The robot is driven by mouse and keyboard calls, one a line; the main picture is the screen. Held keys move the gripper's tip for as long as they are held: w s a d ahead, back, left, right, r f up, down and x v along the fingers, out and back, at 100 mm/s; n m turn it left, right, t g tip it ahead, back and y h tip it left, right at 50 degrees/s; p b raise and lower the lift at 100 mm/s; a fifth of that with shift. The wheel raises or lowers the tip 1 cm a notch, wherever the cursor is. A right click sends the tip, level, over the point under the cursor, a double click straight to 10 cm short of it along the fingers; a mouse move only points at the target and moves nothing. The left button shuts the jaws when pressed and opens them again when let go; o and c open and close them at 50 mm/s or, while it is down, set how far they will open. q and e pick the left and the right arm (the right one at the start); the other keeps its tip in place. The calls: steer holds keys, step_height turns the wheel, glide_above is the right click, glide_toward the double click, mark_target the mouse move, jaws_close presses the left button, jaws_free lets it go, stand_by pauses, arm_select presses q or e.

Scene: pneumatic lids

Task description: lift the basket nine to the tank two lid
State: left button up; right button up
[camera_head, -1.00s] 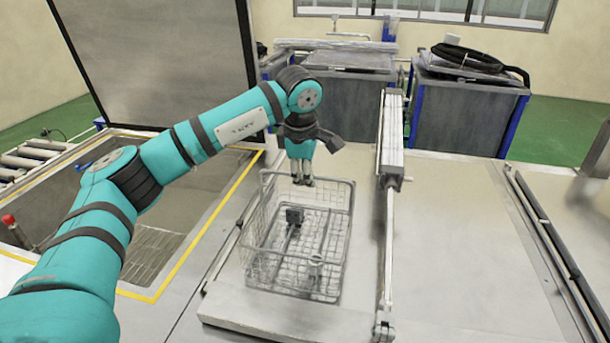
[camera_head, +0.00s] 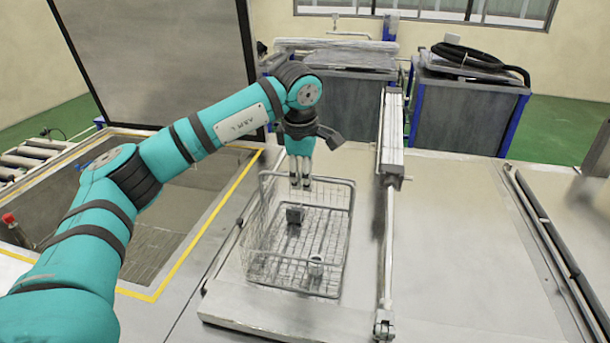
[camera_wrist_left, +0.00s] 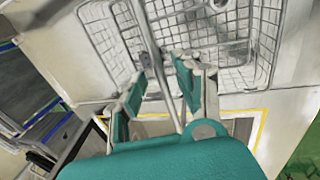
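A wire basket (camera_head: 347,235) stands upright on a flat grey lid panel (camera_head: 250,312), with small dark and pale parts inside it. No number shows on the basket or the panel, so I cannot tell which tank the lid belongs to. My left gripper (camera_head: 300,184) points down at the basket's far rim. In the left wrist view the left gripper (camera_wrist_left: 163,95) has its two fingers apart, with a rim bar of the basket (camera_wrist_left: 265,45) passing between them. My right gripper is in no view.
A grey cylinder on a long rod (camera_head: 388,225) runs close along the basket's right side. An open sunken tank with a yellow border (camera_head: 200,232) lies to the left. Grey cabinets (camera_head: 465,110) with a black hose stand behind. The surface right of the rod is clear.

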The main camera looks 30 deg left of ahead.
arm_select(q)
steer(key=w+a+p+v, duration=0.1)
steer(key=p+v, duration=1)
steer(key=v, duration=1.2)
steer(key=shift+w+d+r, duration=0.3)
steer(key=shift+w+r, duration=0.1)
steer(key=shift+w, duration=0.4)
steer(key=shift+f, duration=0.1)
